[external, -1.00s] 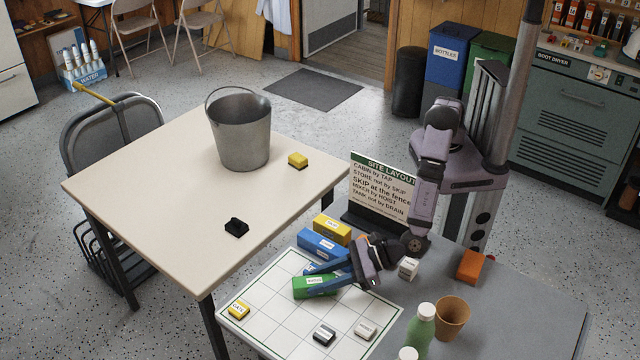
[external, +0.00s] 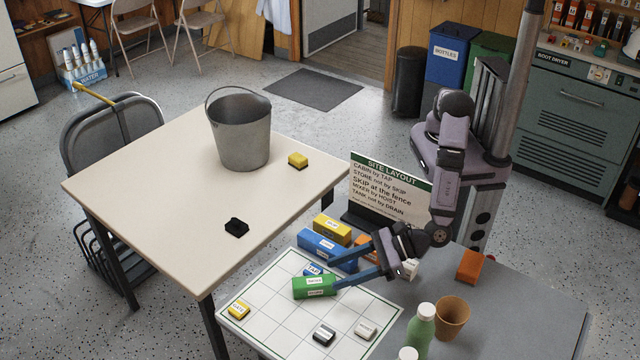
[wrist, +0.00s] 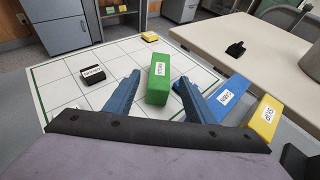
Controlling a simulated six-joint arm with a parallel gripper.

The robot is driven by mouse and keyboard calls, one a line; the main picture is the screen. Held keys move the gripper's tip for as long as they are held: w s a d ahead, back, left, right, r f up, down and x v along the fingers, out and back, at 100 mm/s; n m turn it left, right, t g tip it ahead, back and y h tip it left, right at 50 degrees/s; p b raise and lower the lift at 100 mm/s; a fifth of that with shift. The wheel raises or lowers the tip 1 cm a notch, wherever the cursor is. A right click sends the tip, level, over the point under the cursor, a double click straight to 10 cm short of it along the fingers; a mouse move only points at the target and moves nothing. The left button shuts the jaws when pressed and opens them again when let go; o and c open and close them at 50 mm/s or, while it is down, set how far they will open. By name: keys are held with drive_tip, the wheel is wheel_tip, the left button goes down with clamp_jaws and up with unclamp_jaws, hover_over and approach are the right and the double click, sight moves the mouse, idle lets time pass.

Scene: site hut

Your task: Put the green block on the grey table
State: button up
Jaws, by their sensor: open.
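The green block (external: 312,287) lies on the white gridded board (external: 262,325), which rests on the grey table (external: 510,305). It has a white label and also shows in the wrist view (wrist: 158,88). My gripper (external: 334,271) is open, low over the board, just right of the block in the external view. In the wrist view my blue fingers (wrist: 160,82) are spread, one on each side of the block's near end. There is a visible gap beside each finger, and nothing is held.
Blue (external: 322,246) and yellow (external: 332,229) blocks lie close behind my gripper. A sign (external: 390,187), orange block (external: 471,266), brown cup (external: 452,317) and green bottle (external: 420,328) stand around. The grey table's right side is clear.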

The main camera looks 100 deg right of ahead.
drive_tip(key=shift+o, duration=0.4)
drive_tip(key=p+v, duration=0.1)
drive_tip(key=v, duration=0.4)
drive_tip(key=shift+s+r+p, duration=0.1)
drive_tip(key=shift+s+p, duration=0.2)
drive_tip(key=shift+s, duration=0.05)
